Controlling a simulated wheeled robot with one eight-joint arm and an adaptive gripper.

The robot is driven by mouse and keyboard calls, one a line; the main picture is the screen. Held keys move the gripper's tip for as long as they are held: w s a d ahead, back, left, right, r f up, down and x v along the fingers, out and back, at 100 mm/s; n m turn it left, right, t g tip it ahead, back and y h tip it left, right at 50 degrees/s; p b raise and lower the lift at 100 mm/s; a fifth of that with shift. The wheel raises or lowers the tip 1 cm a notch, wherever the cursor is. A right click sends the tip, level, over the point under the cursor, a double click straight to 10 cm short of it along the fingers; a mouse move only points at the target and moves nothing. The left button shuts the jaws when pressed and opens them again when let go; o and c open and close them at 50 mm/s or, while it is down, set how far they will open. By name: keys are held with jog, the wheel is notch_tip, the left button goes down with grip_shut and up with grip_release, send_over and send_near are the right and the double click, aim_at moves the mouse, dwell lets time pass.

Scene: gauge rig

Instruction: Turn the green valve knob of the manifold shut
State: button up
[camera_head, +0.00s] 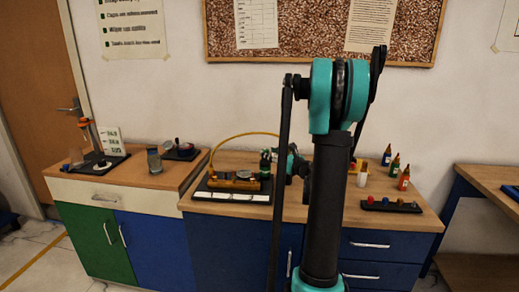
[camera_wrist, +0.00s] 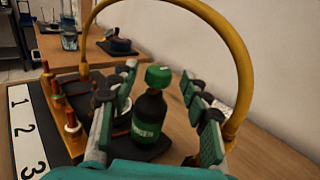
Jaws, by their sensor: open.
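The manifold (camera_head: 238,181) sits on a black base at the left of the blue bench, in the head view. In the wrist view its base, with a strip numbered 1, 2, 3 (camera_wrist: 23,130), and several upright stems with reddish tops (camera_wrist: 72,122) are at left. I cannot make out a green valve knob on it for certain. The bottle stands upright, and I see no contact. In the head view my gripper (camera_head: 289,160) is partly hidden by my arm.
A yellow hose (camera_wrist: 238,65) arches over the bottle and gripper. Several small bottles (camera_head: 395,165) and a dark tray of coloured pieces (camera_head: 390,206) are at the bench's right. A jar (camera_head: 154,160) and a stand (camera_head: 95,145) are on the left bench.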

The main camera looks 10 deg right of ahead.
jog(key=x, duration=0.7)
jog(key=shift+w, duration=0.15)
jog(key=shift+a, duration=0.15)
grip_shut()
